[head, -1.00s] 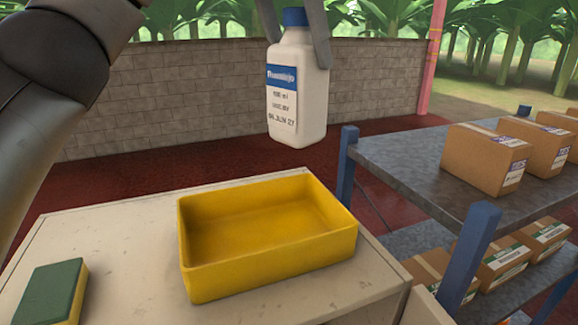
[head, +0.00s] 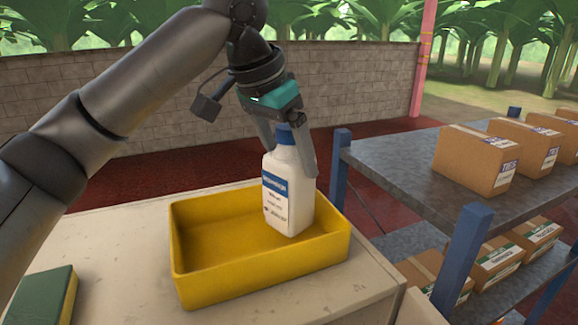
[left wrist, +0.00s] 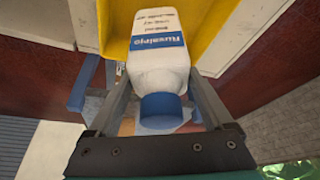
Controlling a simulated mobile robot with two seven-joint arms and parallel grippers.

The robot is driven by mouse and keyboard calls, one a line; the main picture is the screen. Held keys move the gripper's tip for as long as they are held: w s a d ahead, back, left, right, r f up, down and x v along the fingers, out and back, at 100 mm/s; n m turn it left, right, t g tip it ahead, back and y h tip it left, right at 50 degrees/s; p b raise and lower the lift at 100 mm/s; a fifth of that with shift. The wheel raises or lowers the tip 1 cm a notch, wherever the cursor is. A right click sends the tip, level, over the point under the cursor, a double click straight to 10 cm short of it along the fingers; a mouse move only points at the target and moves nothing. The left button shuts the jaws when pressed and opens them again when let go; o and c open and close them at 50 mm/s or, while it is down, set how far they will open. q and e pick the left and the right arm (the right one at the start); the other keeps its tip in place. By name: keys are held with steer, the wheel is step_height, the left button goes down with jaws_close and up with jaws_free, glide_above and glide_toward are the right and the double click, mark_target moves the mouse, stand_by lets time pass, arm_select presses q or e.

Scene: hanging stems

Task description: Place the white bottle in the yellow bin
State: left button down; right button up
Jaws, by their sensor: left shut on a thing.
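The white bottle (head: 290,190) has a blue cap and a blue-and-white label. In the head view it is upright, with its lower part within the outline of the yellow bin (head: 215,285). I cannot tell whether its base touches the bin floor. My left gripper (head: 292,160) comes from above and is shut on the bottle near its neck. In the left wrist view the bottle (left wrist: 158,60) lies between the two fingers, with the yellow bin (left wrist: 225,25) behind it. My right gripper is not in view.
The bin stands on a pale tabletop (head: 120,235). A green-and-yellow sponge (head: 42,297) lies at the left. A shelf rack (head: 400,170) with several cardboard boxes (head: 478,160) stands close on the right. A brick wall (head: 130,110) runs behind.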

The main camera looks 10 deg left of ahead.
arm_select(q)
steer(key=shift+f, duration=1.2)
jaws_free()
steer(key=shift+f, duration=0.1)
steer(key=shift+r, duration=0.25)
steer(key=b+v, duration=0.1)
steer(key=v, duration=1)
steer(key=shift+s+a+r, duration=0.2)
steer(key=shift+r, duration=0.15)
